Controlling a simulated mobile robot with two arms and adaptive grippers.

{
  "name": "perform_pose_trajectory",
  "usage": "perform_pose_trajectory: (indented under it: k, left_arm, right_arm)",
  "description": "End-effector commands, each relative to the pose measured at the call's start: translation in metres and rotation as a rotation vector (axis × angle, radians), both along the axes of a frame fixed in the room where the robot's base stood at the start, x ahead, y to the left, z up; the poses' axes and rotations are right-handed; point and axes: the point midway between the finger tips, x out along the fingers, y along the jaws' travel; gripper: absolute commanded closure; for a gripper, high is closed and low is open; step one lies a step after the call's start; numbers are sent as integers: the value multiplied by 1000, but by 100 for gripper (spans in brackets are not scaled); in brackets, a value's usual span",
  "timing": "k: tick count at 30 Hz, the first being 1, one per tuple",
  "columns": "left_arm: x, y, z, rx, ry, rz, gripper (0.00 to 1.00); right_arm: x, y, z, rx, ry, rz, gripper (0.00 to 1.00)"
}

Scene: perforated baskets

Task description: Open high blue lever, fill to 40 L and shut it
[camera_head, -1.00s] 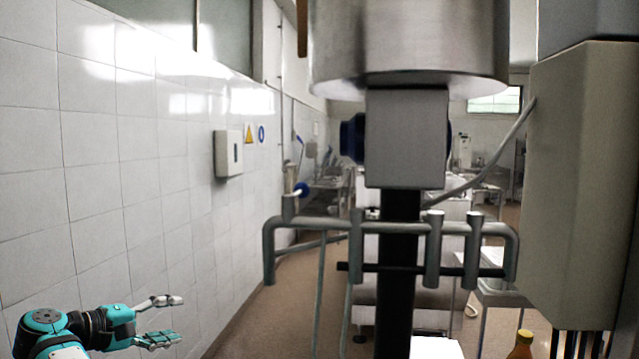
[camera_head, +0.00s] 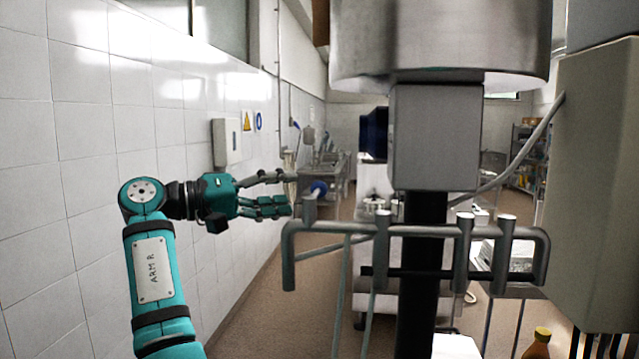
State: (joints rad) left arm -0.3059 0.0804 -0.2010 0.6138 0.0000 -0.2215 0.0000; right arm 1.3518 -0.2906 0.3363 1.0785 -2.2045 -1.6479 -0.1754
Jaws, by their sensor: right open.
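A short lever with a blue knob (camera_head: 318,187) sits on top of the left end of the grey pipe manifold (camera_head: 375,228). My right gripper (camera_head: 287,193) is open, its fingers pointing right. The fingertips are just left of the lever, with the knob slightly right of them. I cannot tell whether they touch the lever. A large steel vessel (camera_head: 440,45) hangs above a grey box (camera_head: 435,135). A dark blue part (camera_head: 373,135) shows at that box's left side. No litre reading is visible. My left gripper is not in view.
A tiled wall (camera_head: 75,190) runs along the left, with a white wall box (camera_head: 226,142) on it. A beige cabinet (camera_head: 600,190) stands at the right, and a yellow bottle (camera_head: 537,345) is at bottom right. The floor (camera_head: 290,300) between wall and manifold is open.

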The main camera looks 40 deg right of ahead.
Motion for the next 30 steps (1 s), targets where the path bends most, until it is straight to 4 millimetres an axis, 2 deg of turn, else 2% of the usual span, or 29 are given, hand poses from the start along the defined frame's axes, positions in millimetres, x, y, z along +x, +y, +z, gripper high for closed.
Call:
perform_pose_trajectory:
  k: [3, 10, 15, 24, 30]
  left_arm:
    - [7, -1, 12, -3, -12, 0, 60]
    - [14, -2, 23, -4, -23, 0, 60]
    - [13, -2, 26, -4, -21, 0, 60]
    - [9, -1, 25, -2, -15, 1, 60]
    - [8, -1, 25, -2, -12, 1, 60]
  right_arm:
    - [-9, -26, 3, 1, 0, -3, 44]
    - [-19, -60, 2, 1, 1, -1, 44]
    - [-22, -71, 1, 0, 1, 0, 44]
    - [-23, -73, 0, 0, 1, 1, 44]
    - [-23, -73, 0, 0, 1, 1, 70]
